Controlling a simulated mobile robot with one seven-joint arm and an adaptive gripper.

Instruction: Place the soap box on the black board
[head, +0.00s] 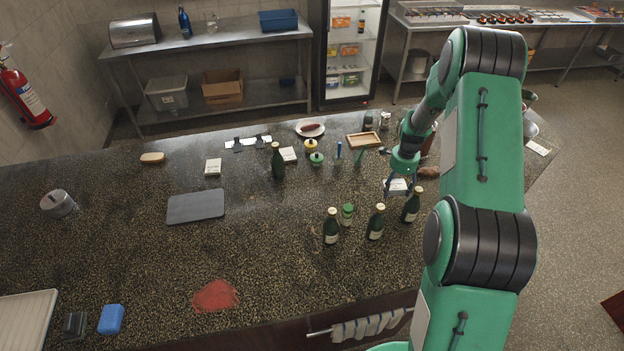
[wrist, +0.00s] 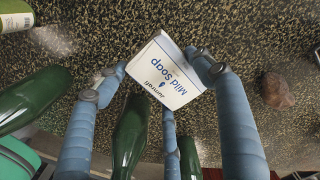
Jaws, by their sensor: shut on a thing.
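The white soap box (wrist: 168,72), printed "Mild Soap", is between the fingers of my gripper (wrist: 156,84) in the wrist view. In the head view the soap box (head: 397,186) shows at the tips of my gripper (head: 398,182), near the right part of the counter. My gripper is shut on it. I cannot tell how far the box is above the counter. The black board (head: 196,207), a flat dark grey slab, lies left of centre on the counter, well left of my gripper. Its top is bare.
Green bottles (head: 376,222) stand close in front of and beside my gripper. Another bottle (head: 278,161) stands between it and the board. A brown lump (head: 428,172) lies right of my gripper. Two white boxes (head: 213,167) (head: 288,155) lie behind.

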